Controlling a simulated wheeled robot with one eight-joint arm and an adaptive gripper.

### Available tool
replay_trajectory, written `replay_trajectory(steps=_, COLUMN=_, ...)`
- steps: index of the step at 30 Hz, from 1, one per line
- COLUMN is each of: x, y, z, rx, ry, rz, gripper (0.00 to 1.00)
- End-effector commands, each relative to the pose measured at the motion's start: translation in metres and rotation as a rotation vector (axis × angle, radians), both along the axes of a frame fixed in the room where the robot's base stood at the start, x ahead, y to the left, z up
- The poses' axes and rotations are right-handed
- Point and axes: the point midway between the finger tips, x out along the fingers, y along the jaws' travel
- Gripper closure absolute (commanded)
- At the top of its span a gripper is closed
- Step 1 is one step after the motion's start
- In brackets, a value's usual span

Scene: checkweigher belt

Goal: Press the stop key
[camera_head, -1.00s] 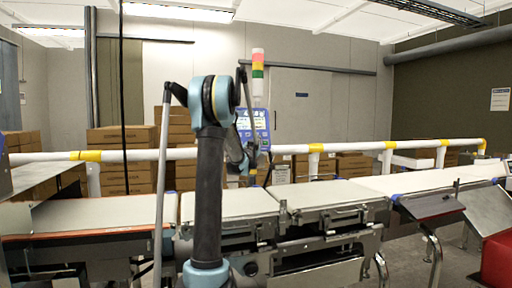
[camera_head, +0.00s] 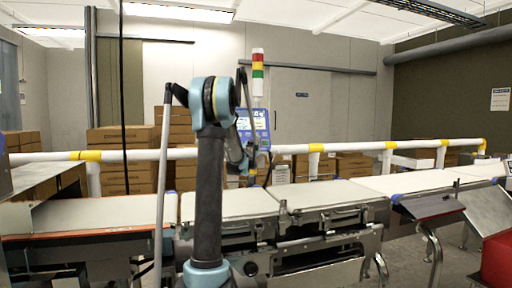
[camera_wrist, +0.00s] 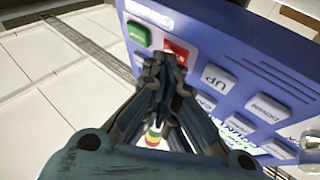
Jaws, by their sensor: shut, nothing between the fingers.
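The blue control panel (camera_head: 262,122) stands behind the belt in the head view, partly hidden by my arm. In the wrist view the panel (camera_wrist: 225,35) fills the upper right, with its lettering upside down. A red key (camera_wrist: 181,48), which looks like the stop key, sits beside a green key (camera_wrist: 138,34). My gripper (camera_wrist: 165,65) is shut and empty, its fingertips overlapping the lower left part of the red key. I cannot tell whether they touch it. In the head view the fingertips are not clearly visible behind my arm.
Grey keys marked UP (camera_wrist: 217,79) and DOWN (camera_wrist: 266,107) lie close to the red key. The conveyor belt (camera_head: 350,192) runs across in front of the panel. A white and yellow rail (camera_head: 350,146) runs behind it. A signal tower (camera_head: 258,70) rises above the panel.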

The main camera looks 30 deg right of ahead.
Motion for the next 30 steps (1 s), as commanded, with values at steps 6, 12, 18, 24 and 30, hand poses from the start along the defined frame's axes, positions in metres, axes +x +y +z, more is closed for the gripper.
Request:
replay_trajectory(steps=6, x=-0.007, y=0.002, z=0.002, rx=0.0, ry=0.0, rz=0.0, gripper=1.0)
replay_trajectory(steps=12, x=-0.014, y=0.004, z=0.004, rx=0.0, ry=0.0, rz=0.0, gripper=1.0)
replay_trajectory(steps=18, x=-0.015, y=0.004, z=0.004, rx=0.0, ry=0.0, rz=0.0, gripper=1.0)
replay_trajectory(steps=24, x=-0.017, y=0.004, z=0.005, rx=0.0, ry=0.0, rz=0.0, gripper=1.0)
replay_trajectory(steps=30, x=-0.029, y=0.007, z=0.009, rx=0.0, ry=0.001, rz=-0.001, gripper=1.0)
